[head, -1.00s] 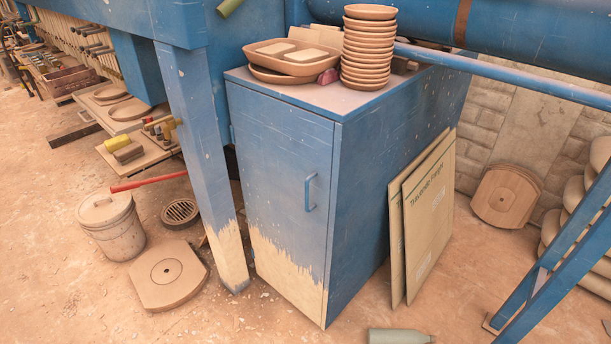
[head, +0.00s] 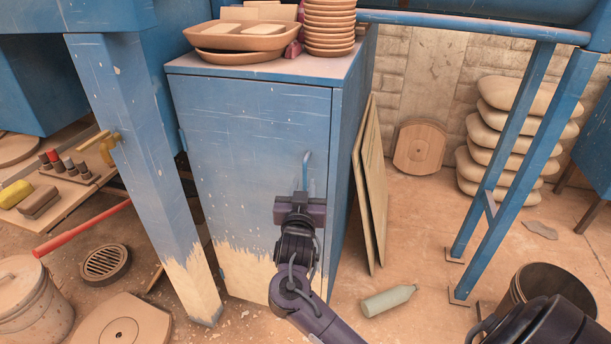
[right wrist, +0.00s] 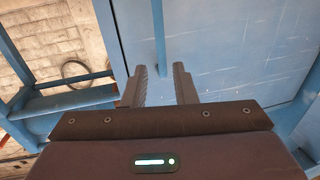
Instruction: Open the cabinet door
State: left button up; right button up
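The blue cabinet door (head: 245,150), with worn bare patches along its bottom, is shut. Its blue vertical bar handle (head: 307,160) is near the right edge. My right gripper (head: 303,190) is in front of the door at the handle, overlapping its lower part. In the right wrist view the handle (right wrist: 158,45) runs down to the gap between the two fingers of my right gripper (right wrist: 162,78), which are apart. I cannot tell whether a finger touches the handle. My left gripper is not in view.
A blue post (head: 140,150) stands just left of the cabinet. Trays (head: 240,40) and stacked dishes (head: 329,28) sit on top. Boards (head: 369,190) lean on its right side. A green bottle (head: 388,300) and a bucket (head: 520,290) are on the floor at right.

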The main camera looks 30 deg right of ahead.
aim_at(305, 174)
jog(key=x, duration=0.6)
jog(key=shift+w+d+f, duration=0.1)
jog(key=shift+w, duration=0.15)
jog(key=shift+c, duration=0.2)
grip_shut()
